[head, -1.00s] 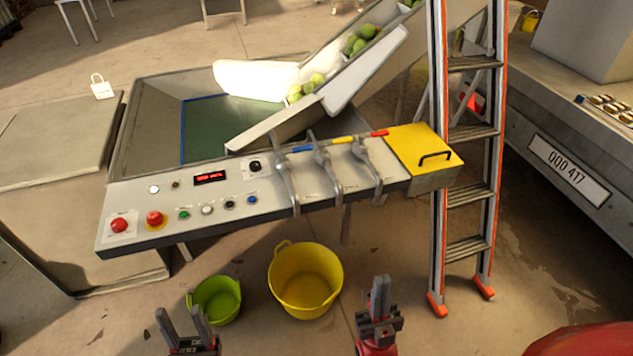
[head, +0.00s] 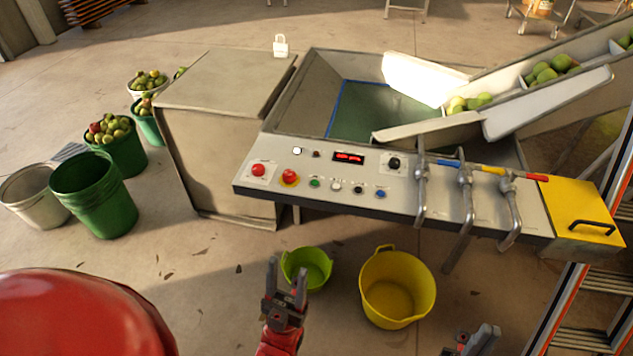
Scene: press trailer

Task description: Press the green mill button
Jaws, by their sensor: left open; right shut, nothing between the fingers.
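The green mill button (head: 315,183) is a small round button on the front of the grey control panel (head: 385,205), right of two red buttons (head: 289,177) and left of a white one (head: 336,187). My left gripper (head: 286,268) is open and empty, its fingers pointing up the picture, below the panel's front edge and apart from it. My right gripper (head: 482,338) is shut and empty at the bottom edge, partly cut off, below the yellow tub. Neither gripper touches the button.
A small green tub (head: 307,268) and a yellow tub (head: 397,290) stand on the floor below the panel. Pipe handles (head: 467,195) stick up at its right. A ladder (head: 555,315) stands at lower right. Green buckets (head: 93,200) are at left.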

